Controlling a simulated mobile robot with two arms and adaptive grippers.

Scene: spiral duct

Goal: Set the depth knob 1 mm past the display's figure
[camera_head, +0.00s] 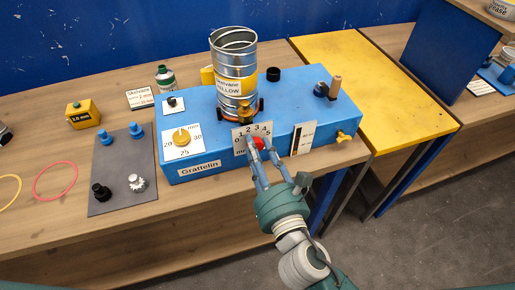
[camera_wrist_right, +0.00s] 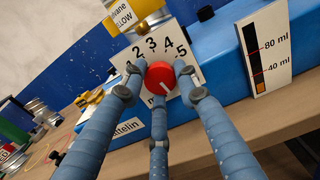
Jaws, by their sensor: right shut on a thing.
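A yellow display box (camera_head: 83,114) stands on the table at the left, with a small figure in mm, perhaps 3.0. My left gripper is not in view.
A yellow dial (camera_head: 181,137) and a metal duct (camera_head: 234,66) are on the machine. A level gauge (camera_head: 302,138) stands right of the knob. A grey mat (camera_head: 123,169) with several knobs lies at the left. A card (camera_head: 140,97) stands behind it.

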